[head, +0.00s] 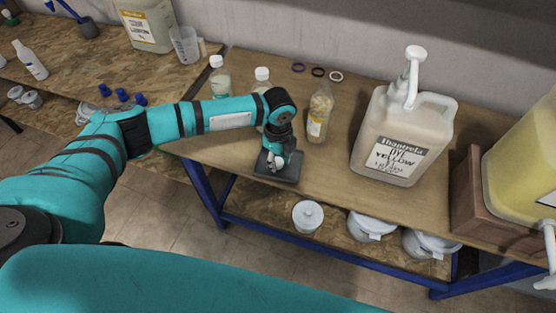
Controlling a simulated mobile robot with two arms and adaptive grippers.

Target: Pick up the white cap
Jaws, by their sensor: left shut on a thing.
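My left gripper (273,163) points down over a small dark square plate (291,177) near the front edge of the wooden bench. It is shut on a small whitish thing between its fingertips, which looks like the white cap; the fingers hide most of it. I cannot tell whether it touches the plate. My right gripper is not in view.
Two white-capped bottles (219,77) and a bottle of beige contents (319,114) stand close to my arm. A large pump jug (404,134) stands to the right. Three rings (318,72) lie at the back. White tubs (307,216) stand on the lower shelf.

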